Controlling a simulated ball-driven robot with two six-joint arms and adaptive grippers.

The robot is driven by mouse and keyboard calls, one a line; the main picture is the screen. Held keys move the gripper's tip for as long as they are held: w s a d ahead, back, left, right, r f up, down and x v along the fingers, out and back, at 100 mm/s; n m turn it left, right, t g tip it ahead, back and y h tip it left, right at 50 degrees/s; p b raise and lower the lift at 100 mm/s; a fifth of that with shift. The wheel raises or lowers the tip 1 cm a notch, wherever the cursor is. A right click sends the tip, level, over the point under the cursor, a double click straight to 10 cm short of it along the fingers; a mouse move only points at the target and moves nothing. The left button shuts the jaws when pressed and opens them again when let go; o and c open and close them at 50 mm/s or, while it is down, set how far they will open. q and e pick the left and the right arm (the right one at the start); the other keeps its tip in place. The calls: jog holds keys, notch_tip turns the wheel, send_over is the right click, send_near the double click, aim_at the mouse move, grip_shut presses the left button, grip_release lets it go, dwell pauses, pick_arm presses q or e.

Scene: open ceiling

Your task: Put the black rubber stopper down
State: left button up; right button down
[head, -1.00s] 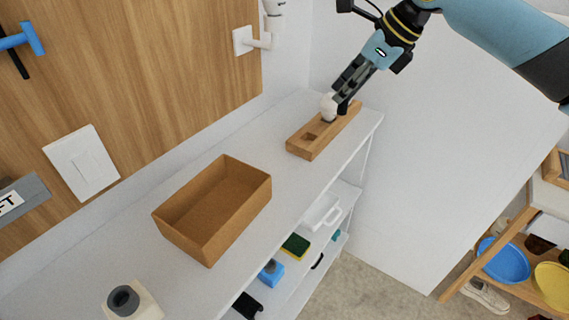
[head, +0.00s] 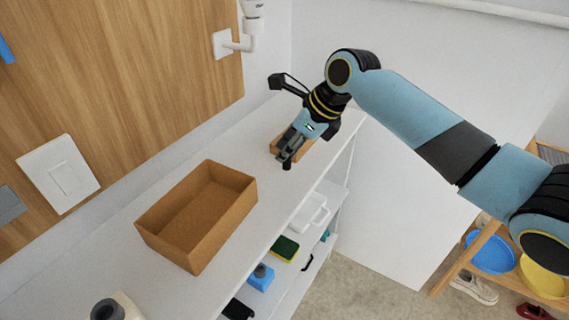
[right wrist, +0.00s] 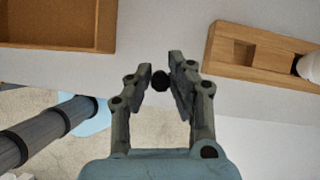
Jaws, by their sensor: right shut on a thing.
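The black rubber stopper (head: 287,166) is a small dark round piece between the fingertips of my right gripper (head: 287,156). In the right wrist view the stopper (right wrist: 160,81) shows between the two fingertips (right wrist: 162,78), and the gripper is shut on it. The gripper points down over the white shelf top (head: 262,205), in front of a wooden block (head: 305,147) that it partly hides. The gap between stopper and shelf top is hard to judge. My left gripper is in neither view.
A brown open box (head: 217,235) stands to the left on the shelf top. The wooden block (right wrist: 235,75) has a square recess and a white rounded object (right wrist: 310,67). A grey-and-white object (head: 108,310) is at the bottom left. Shelf top between box and block is clear.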

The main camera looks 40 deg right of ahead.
aim_at(290, 159)
jog(key=shift+w+a+f, duration=0.1)
jog(key=shift+a+f, duration=0.1)
jog(key=shift+a, duration=0.05)
jog(key=shift+f, duration=2)
jog(key=c, duration=1.2)
grip_release()
jog(key=shift+f, duration=0.1)
jog(key=p+v, duration=0.1)
jog(key=v, duration=1.1)
